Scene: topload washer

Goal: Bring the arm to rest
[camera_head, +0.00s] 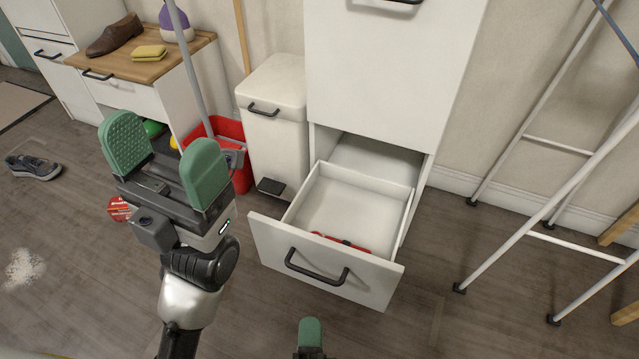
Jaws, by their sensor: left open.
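My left gripper (165,150) is raised in the left part of the view. Its two green pads stand apart with nothing between them. It is in front of the bench and the red bucket, and clear of the open drawer. My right gripper (310,335) shows only as one green pad at the bottom edge. The rest of it is cut off, so its opening cannot be told.
A white cabinet drawer (323,262) stands pulled out, with a red object (340,242) inside near its front. A white bin (275,140) and a red bucket (240,178) are left of it. A shoe (33,167) lies on the floor. A ladder (560,145) stands right.

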